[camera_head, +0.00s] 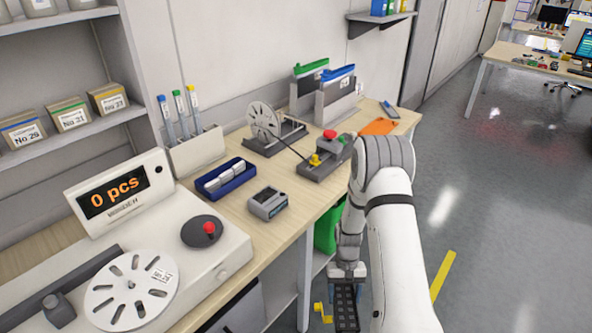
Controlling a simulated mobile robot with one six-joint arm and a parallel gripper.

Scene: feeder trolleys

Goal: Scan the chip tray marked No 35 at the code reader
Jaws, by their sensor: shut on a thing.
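My gripper (347,273) is low in front of the bench, off its right edge and above the floor. It is shut on a dark chip tray (345,308) with rows of small pockets. The tray points down toward the bottom of the picture. No number can be read on it, and the fingertips are small and partly hidden. A small grey device with a dark window (267,203) stands on the bench, up and left of my gripper. It may be the code reader, but I cannot tell for sure.
The bench (290,238) also holds a counter showing "0 pcs" (119,191), a blue tray (226,180), a pen holder (196,152) and a device with a red button (325,160). A green bin (325,232) is below the bench.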

